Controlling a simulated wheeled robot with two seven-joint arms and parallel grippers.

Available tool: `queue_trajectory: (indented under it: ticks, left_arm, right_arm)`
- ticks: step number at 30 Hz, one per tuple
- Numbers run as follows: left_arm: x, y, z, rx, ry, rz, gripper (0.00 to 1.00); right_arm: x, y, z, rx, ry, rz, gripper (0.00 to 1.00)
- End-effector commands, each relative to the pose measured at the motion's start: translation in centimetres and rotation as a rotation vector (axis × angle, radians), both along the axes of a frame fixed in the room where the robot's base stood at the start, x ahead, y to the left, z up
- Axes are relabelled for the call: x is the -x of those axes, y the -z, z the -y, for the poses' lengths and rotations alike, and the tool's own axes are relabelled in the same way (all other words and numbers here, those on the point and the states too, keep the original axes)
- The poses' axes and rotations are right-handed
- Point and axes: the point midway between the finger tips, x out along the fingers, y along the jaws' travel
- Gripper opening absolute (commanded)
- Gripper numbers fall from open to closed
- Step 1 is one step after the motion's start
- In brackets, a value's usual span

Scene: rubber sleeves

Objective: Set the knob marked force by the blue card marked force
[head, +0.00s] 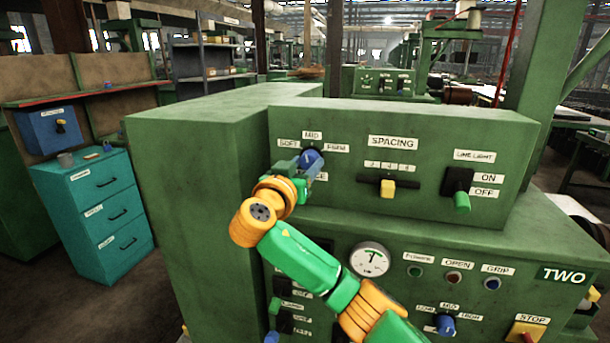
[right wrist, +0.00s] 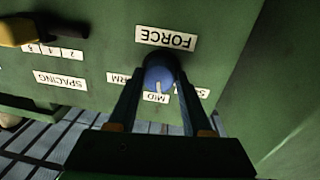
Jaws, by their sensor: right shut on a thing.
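The blue force knob (head: 312,158) sits on the upper green panel, with SOFT, MID and FIRM labels around it. In the right wrist view, which is upside down, the knob (right wrist: 158,73) sits beside the FORCE label (right wrist: 166,38). A pale mark on the knob points toward the MID label (right wrist: 155,98). My right gripper (head: 303,168) is shut on the knob, with one finger on each side of it; it partly hides the FORCE label in the head view. No blue card marked force can be made out. My left gripper is not in view.
To the right on the panel are the yellow spacing slider (head: 387,187) and the green line light switch (head: 461,201). Below are a gauge (head: 370,259), another blue knob (head: 445,325) and a stop button (head: 522,332). A teal drawer cabinet (head: 95,215) stands left.

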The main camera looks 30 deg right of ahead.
Motion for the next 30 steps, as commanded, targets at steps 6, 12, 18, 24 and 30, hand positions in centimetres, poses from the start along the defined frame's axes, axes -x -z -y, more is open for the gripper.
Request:
queue_trajectory:
  ticks: [6,12,18,24,30]
  left_arm:
    - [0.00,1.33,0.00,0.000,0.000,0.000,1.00]
    - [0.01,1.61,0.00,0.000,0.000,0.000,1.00]
    - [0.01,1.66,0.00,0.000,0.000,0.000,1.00]
    - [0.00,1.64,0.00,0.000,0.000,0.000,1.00]
    - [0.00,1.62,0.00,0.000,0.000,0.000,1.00]
  right_arm:
    - [0.00,0.28,-0.01,0.124,0.000,-0.147,0.00]
    - [0.02,0.16,0.03,0.236,0.001,-0.277,0.00]
    - [0.03,0.10,0.04,0.329,0.001,-0.384,0.00]
    - [0.05,0.05,0.05,0.393,0.001,-0.459,0.00]
    - [0.06,0.03,0.07,0.429,0.003,-0.500,0.00]
